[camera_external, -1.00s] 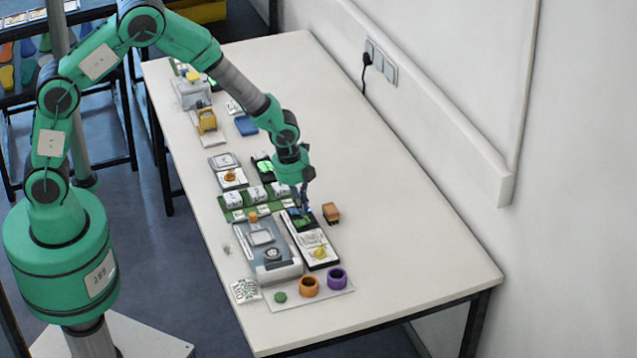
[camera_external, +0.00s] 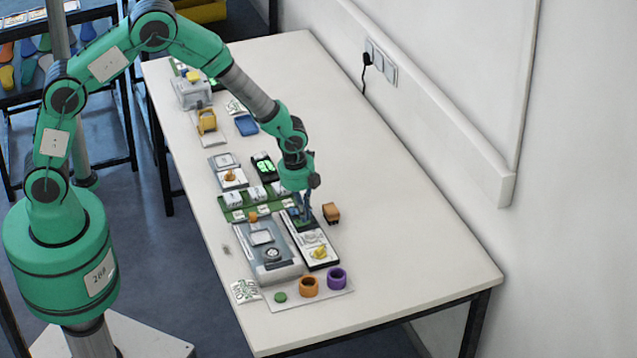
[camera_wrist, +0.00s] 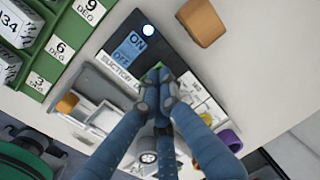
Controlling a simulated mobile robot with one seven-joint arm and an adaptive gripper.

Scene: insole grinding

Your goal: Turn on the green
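A dark switch panel (camera_wrist: 120,38) with a blue ON/OFF label (camera_wrist: 131,52) and the word SUCTION shows in the wrist view. A white round spot (camera_wrist: 148,29) lies near its far corner. A small green part (camera_wrist: 153,74) on the panel is mostly hidden behind my fingertips. My gripper (camera_wrist: 160,92) has its two blue fingers together, with nothing seen held between them. In the external view my gripper (camera_external: 306,217) points down at the same panel (camera_external: 292,214). I cannot tell whether the fingertips touch the green part.
A brown block (camera_external: 331,213) sits just right of the panel. A green tray of white boxes (camera_external: 256,196) is behind it, and a grey machine (camera_external: 268,258) is to the left. Orange (camera_external: 309,287) and purple (camera_external: 337,279) rings stand in front. The table's right side is clear.

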